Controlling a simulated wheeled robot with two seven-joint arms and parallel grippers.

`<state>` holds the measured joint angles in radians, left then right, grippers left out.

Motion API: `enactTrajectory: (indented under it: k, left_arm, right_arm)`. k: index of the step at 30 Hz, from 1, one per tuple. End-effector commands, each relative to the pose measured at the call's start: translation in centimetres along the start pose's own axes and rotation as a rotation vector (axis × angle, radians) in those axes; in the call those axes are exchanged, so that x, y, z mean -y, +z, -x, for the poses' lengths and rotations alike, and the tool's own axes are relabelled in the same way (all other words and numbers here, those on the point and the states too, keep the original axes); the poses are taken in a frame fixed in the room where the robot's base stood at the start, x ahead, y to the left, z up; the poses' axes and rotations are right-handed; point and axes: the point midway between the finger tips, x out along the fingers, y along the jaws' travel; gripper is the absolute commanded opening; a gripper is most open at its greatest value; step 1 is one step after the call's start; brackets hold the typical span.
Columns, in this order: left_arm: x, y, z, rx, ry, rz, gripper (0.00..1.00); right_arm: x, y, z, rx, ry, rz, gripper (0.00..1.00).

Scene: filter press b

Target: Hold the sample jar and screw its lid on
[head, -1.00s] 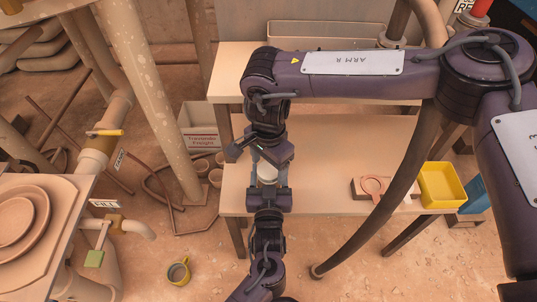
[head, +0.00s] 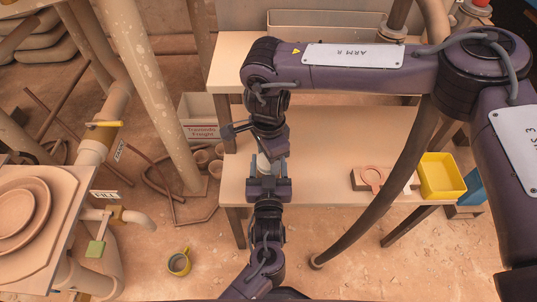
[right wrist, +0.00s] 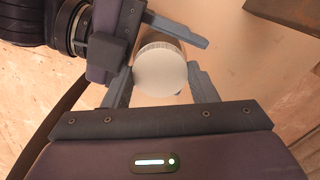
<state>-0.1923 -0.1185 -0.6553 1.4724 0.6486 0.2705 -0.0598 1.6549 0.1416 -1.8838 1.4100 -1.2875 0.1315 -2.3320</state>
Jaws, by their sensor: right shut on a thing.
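The sample jar (head: 264,164) is a small pale cylinder held upright between my two grippers in the head view. Its round white ribbed lid (right wrist: 160,70) faces the camera in the right wrist view. My right gripper (right wrist: 160,82) is shut on the lid, with one grey finger on each side. It also shows in the head view, above the jar (head: 262,150). My left gripper (head: 268,168) comes up from below in the head view with its fingers around the jar body. The lid hides most of the jar in the wrist view, so the thread is hidden.
The bench (head: 330,150) is clear around the jar. A yellow bin (head: 441,177) and a reddish block with a round piece (head: 368,179) are at its right. A dark hose (head: 385,210) crosses its front. A yellow mug (head: 179,264) stands on the floor.

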Motion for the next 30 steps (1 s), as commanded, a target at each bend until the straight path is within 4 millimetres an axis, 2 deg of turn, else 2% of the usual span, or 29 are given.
enactTrajectory:
  k: [6, 12, 17, 26, 27, 30]
  left_arm:
    - [-0.22, -0.03, 0.08, 0.0, 0.005, 0.001, 0.0]
    - [-0.24, -0.02, 0.1, 0.0, 0.005, 0.001, 0.0]
    - [-0.25, -0.01, 0.11, 0.0, 0.005, 0.001, 0.0]
    - [-0.27, 0.0, 0.13, 0.0, 0.006, 0.001, 0.0]
    - [-0.27, 0.0, 0.13, 0.0, 0.006, 0.001, 0.0]
    - [-0.22, 0.01, 0.11, 0.0, 0.005, 0.001, 0.0]
  right_arm:
    - [0.16, 0.0, -0.03, 0.006, -0.004, -0.543, 0.25]
    - [0.2, -0.03, 0.01, 0.006, -0.005, -0.939, 0.25]
    - [0.22, -0.06, 0.03, 0.006, -0.007, -1.074, 0.25]
    - [0.27, -0.1, 0.06, 0.006, -0.009, -1.086, 0.25]
    - [0.27, -0.11, 0.06, 0.006, -0.009, -1.085, 0.57]
    - [0.23, -0.11, 0.05, 0.005, -0.008, -1.084, 0.71]
